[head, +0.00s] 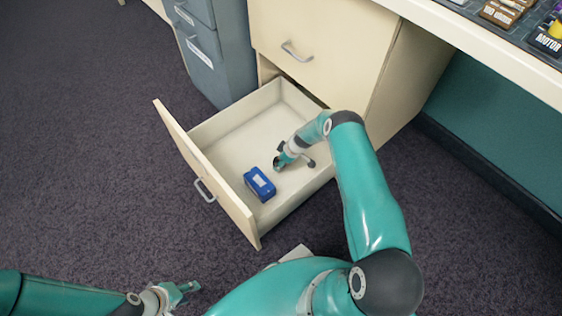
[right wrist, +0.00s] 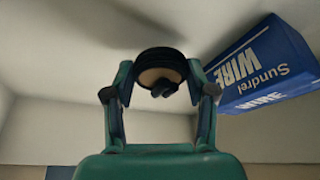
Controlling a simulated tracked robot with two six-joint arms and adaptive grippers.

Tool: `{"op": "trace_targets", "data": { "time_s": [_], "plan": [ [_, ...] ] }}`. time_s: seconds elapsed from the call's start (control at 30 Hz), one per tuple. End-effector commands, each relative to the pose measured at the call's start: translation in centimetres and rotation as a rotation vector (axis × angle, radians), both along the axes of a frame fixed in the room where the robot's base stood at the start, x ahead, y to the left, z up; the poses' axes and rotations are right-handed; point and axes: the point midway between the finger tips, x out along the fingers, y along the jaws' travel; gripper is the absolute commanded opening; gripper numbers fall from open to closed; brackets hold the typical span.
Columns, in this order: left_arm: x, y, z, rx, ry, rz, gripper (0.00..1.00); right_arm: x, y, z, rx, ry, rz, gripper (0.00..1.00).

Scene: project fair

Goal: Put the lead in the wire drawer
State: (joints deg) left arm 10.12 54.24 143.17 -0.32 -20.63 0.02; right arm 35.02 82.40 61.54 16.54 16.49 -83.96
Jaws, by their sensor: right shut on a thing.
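The wire drawer (head: 224,133) is pulled open below the desk. A blue box marked "WIRE" (head: 260,184) lies in it and shows large at the right of the right wrist view (right wrist: 265,65). My right gripper (head: 280,162) is inside the drawer's outline, beyond the blue box. It is shut on the lead, a dark coil (right wrist: 160,57) between its two fingertips in the right wrist view. In the head view the lead is small and mostly hidden by the gripper. My left gripper (head: 183,292) is low over the carpet, away from the drawer; its finger gap is unclear.
A closed drawer (head: 320,40) with a handle sits above the open one. A grey filing cabinet (head: 215,50) stands behind it at the left. The desktop (head: 480,40) at upper right holds a board with labelled parts. The carpet at left is clear.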

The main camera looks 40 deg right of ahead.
Motion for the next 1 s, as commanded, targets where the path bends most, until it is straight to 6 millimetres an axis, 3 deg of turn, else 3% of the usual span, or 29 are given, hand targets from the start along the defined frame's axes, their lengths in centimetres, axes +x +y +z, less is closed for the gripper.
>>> {"op": "trace_targets", "data": {
  "time_s": [0.8, 0.83, 1.0],
  "plan": [
    [0.0, 0.0, -1.6, 0.000, 0.000, 0.000, 0.40, 0.0, 0.0, -1.1, 0.000, 0.000, 0.001, 0.24],
    [0.0, 0.0, -1.6, 0.000, 0.000, 0.000, 0.40, 0.0, 0.0, -1.1, 0.000, 0.000, 0.001, 0.57],
    [0.0, 0.0, -1.6, 0.000, 0.000, 0.000, 0.40, 0.0, 0.0, -1.1, 0.000, 0.000, 0.001, 0.81]
  ]
}}
